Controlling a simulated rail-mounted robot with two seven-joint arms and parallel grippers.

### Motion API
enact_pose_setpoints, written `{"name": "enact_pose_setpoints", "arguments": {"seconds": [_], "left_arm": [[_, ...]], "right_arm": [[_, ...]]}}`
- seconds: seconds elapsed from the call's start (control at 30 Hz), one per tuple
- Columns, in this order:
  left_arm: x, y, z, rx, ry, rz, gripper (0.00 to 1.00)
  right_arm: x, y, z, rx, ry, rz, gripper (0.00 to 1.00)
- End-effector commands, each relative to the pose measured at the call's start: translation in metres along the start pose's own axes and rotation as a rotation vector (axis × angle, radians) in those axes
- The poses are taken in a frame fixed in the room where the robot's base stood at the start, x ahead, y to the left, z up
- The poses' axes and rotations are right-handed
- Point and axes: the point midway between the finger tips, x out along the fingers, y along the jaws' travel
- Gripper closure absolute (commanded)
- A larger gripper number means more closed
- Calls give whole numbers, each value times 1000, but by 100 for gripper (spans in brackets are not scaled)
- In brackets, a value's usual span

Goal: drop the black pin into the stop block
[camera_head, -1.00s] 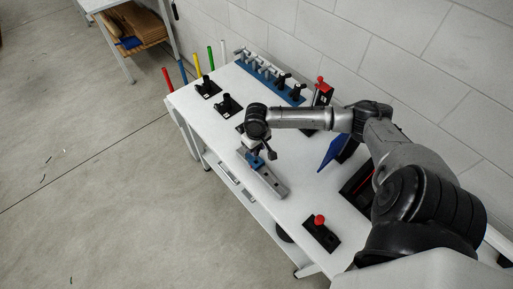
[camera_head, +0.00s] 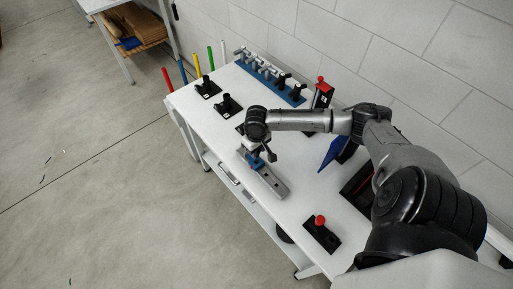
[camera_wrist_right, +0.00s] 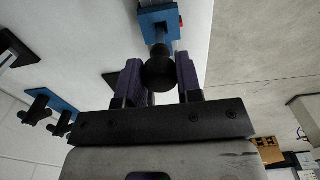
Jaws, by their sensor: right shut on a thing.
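The black pin (camera_wrist_right: 159,73) shows its round knob end between the two fingers of my right gripper (camera_wrist_right: 160,80) in the right wrist view. The gripper is shut on it. The blue stop block (camera_wrist_right: 157,22) is just beyond the pin, and a thin grey shank seems to run from the knob toward it. I cannot tell whether the tip is inside the hole. In the head view my right gripper (camera_head: 260,153) is low over the blue stop block (camera_head: 256,162), which sits on a grey metal rail (camera_head: 271,185) and is partly hidden. My left gripper is out of view.
The white bench (camera_head: 302,185) also carries a blue rack (camera_head: 268,78) of clamps at the back, black holders (camera_head: 228,105) toward the left, and a black base with a red knob (camera_head: 320,220) at the front right. A blue panel (camera_head: 331,153) stands behind the rail.

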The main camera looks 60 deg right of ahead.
Motion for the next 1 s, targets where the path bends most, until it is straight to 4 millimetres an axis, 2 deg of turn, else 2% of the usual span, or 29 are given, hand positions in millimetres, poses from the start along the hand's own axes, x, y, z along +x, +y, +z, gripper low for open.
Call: {"name": "enact_pose_setpoints", "arguments": {"seconds": [1.0], "left_arm": [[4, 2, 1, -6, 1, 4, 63]], "right_arm": [[40, -1, 0, 0, 0, -2, 91]]}}
